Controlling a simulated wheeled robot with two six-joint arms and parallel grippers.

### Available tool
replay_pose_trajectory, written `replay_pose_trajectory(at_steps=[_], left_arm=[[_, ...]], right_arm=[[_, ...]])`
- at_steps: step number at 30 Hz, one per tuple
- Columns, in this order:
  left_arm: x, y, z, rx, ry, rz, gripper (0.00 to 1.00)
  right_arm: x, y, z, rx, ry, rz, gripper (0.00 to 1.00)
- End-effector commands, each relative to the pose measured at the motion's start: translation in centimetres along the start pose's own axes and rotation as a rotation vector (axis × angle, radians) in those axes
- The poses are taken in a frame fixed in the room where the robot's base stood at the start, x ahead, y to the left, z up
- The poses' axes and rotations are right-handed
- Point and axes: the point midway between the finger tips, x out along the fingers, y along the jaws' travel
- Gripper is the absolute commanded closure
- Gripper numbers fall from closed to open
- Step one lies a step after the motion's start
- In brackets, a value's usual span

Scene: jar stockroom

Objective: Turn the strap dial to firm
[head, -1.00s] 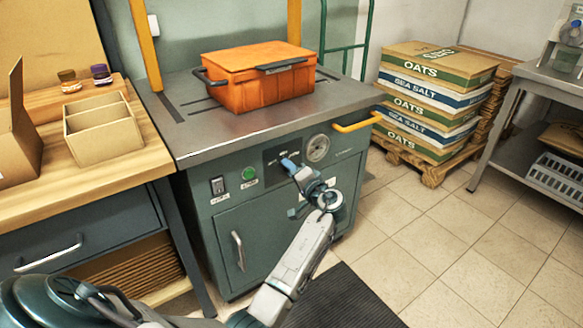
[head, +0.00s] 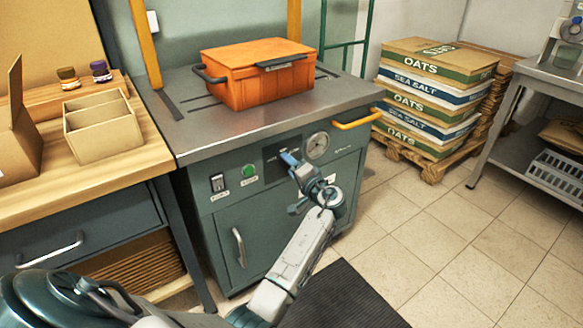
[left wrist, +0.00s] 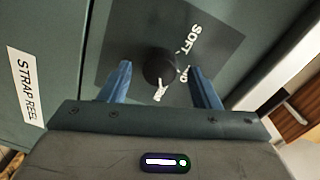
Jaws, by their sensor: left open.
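The strap dial (left wrist: 158,67) is a dark round knob on a dark panel plate (left wrist: 125,30) of the green machine in the left wrist view. "SOFT" is printed to its upper right, with another word partly hidden below that. A small white mark shows at the knob's lower edge; I cannot tell which setting it indicates. My left gripper (left wrist: 160,75) is open, its blue fingers on either side of the knob; contact is unclear. In the head view my left gripper (head: 289,158) is at the front panel and hides the dial. My right gripper is not in view.
The machine's front also has a gauge (head: 317,146), a green button (head: 249,171), a switch (head: 218,183) and a yellow handle (head: 358,121). An orange crate (head: 258,82) stands on top. Stacked sacks (head: 430,95) stand right. Floor to the right is open.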

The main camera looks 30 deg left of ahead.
Motion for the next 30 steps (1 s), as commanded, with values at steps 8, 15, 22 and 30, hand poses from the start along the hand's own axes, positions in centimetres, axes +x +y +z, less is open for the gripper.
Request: replay_pose_trajectory(at_steps=[8, 15, 22, 30], left_arm=[[-2.1, 0.1, 0.0, -0.002, 0.000, 0.004, 0.44], [-7.0, 0.1, 0.0, -0.001, 0.000, 0.005, 0.44], [-10.2, 0.1, 0.0, 0.000, 0.000, 0.002, 0.44], [-10.8, 0.0, 0.0, 0.000, 0.000, 0.000, 0.44]], right_arm=[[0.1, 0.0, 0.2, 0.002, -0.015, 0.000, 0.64], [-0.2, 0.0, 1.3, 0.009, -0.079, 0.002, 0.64], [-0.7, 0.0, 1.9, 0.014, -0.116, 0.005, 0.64], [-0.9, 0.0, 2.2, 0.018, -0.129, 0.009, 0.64]])
